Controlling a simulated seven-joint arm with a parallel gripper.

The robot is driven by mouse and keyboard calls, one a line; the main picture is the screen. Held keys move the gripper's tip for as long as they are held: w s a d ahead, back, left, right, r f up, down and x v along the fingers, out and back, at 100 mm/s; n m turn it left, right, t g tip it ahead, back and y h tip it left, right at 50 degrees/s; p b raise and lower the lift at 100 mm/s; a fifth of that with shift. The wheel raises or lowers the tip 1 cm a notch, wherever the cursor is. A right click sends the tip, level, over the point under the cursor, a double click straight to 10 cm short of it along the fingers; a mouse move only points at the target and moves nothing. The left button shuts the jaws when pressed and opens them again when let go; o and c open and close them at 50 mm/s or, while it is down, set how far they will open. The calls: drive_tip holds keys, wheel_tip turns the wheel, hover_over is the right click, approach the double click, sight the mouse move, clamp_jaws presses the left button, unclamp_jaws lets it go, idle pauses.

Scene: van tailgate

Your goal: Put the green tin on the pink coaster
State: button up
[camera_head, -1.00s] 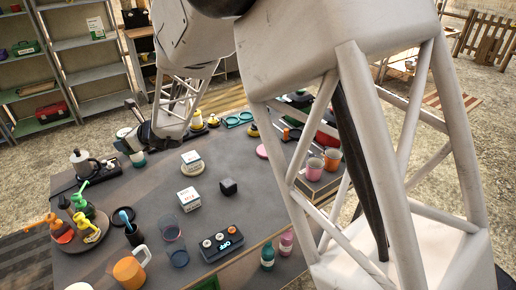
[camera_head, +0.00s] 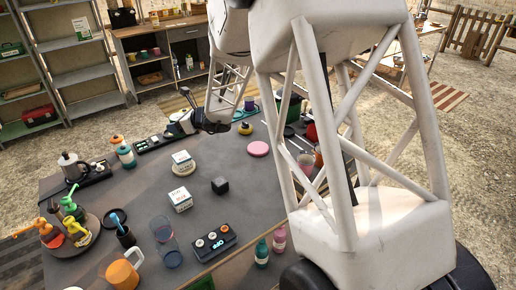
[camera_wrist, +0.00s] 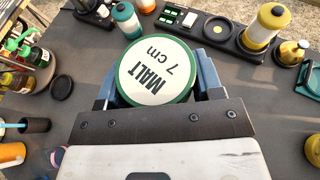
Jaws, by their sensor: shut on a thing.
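The green tin (camera_wrist: 154,72) shows in the wrist view as a round white lid with a green rim, marked MALT 7 cm. My gripper (camera_wrist: 156,80) is shut on it, with a blue-grey finger on each side. In the head view my gripper (camera_head: 184,122) is over the far part of the dark table; the tin cannot be made out clearly there. The pink coaster (camera_head: 258,148) is a flat disc lying bare on the table, to the right of my gripper and apart from it. It is not in the wrist view.
A black cube (camera_head: 220,185) and a white box (camera_head: 180,199) stand mid-table. Another white box sits on a pale coaster (camera_head: 185,169). A yellow-topped item (camera_head: 245,128) stands just behind the pink coaster. Bottles (camera_head: 125,154) stand at the left. My arm covers the table's right side.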

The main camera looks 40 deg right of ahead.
drive_tip(key=s+d+f+m+h, duration=0.1)
drive_tip(key=s+d+f, duration=0.15)
drive_tip(key=d, duration=1.15)
drive_tip(key=m+t, duration=0.1)
hover_over(258, 147)
drive_tip(key=shift+s+f+h, duration=0.1)
drive_tip(key=shift+f+h, duration=0.3)
drive_tip(key=shift+f, duration=0.15)
drive_tip(key=shift+f, duration=3.1)
drive_tip(key=shift+f, duration=0.1)
drive_tip(key=shift+f, duration=1.8)
drive_tip(key=shift+f, duration=0.1)
drive_tip(key=o, duration=1)
